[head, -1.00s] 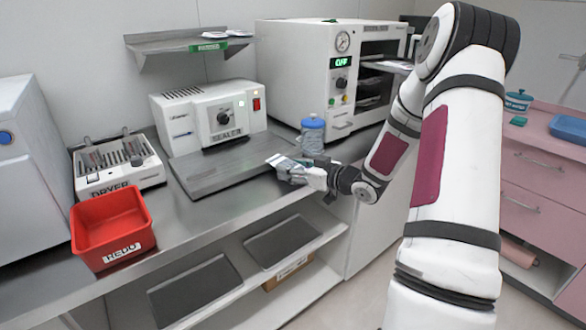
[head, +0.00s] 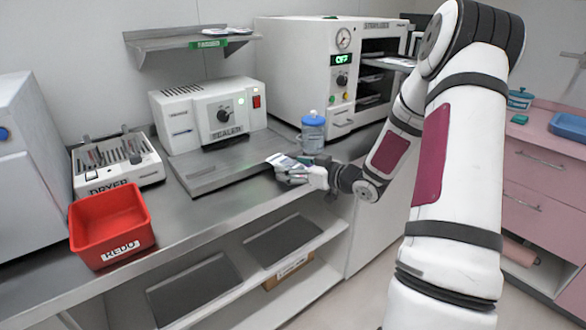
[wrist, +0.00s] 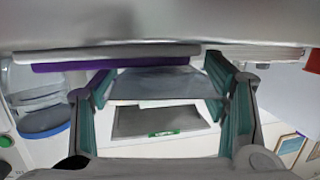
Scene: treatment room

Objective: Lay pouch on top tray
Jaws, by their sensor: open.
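A pale, flat pouch (head: 281,160) shows at the right front edge of the sealer's grey platform, beside my fingertips. My gripper (head: 290,173) is open at the counter's front edge, close to the pouch. I cannot tell whether they touch. In the wrist view, the teal fingers (wrist: 165,115) stand wide apart with nothing clearly held between them. A thin white and purple edge (wrist: 110,63) above them may be the pouch. The steriliser (head: 318,70) is open at the right back, and its top tray (head: 394,64) sticks out of the opening.
A blue-capped bottle (head: 313,133) stands just behind my gripper. The sealer (head: 210,115), dryer (head: 116,163) and red REDO bin (head: 110,226) are to the left. Dark trays (head: 196,287) lie on the shelf below. A wall shelf (head: 165,45) holds flat items.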

